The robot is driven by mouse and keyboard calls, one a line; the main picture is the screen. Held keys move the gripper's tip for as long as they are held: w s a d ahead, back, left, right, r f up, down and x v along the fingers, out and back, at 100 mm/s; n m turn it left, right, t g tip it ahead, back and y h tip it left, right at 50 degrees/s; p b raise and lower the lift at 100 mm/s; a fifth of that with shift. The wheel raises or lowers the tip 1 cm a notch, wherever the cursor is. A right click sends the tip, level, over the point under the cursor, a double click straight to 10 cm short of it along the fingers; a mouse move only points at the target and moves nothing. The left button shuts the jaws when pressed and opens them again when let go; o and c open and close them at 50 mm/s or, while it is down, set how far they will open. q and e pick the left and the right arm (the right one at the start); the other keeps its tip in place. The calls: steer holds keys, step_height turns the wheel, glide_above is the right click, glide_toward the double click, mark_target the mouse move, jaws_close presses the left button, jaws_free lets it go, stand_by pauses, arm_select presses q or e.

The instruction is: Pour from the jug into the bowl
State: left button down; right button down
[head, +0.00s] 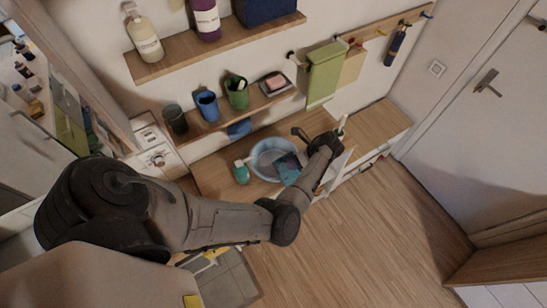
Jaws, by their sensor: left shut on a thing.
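A light blue round bowl (268,150) stands on the low wooden bench below the shelves. My left gripper (325,143) is at the right side of the bowl, with its arm reaching across from the left. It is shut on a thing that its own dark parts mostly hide. A small pale piece (342,125) shows at the fingertips; I cannot tell if it is part of the jug. A teal-blue piece (287,167) overlaps the bowl's right side beside my wrist; its shape is unclear. No jug shows clearly. My right gripper is not in view.
A teal bottle (241,173) stands left of the bowl. Cups and a soap dish stand on the lower wall shelf (213,125), bottles on the upper one (210,45). A green towel (324,73) hangs at the right. The bench's right end (375,125) is clear.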

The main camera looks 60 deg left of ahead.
arm_select(q)
steer(key=shift+a, duration=0.1)
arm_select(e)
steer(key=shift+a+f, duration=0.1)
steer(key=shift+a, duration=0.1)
arm_select(q)
steer(key=shift+a+h, duration=0.2)
steer(key=shift+h, duration=0.1)
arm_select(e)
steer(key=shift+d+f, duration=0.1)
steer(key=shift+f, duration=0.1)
arm_select(q)
steer(key=shift+a+b, duration=0.3)
steer(key=shift+b, duration=0.25)
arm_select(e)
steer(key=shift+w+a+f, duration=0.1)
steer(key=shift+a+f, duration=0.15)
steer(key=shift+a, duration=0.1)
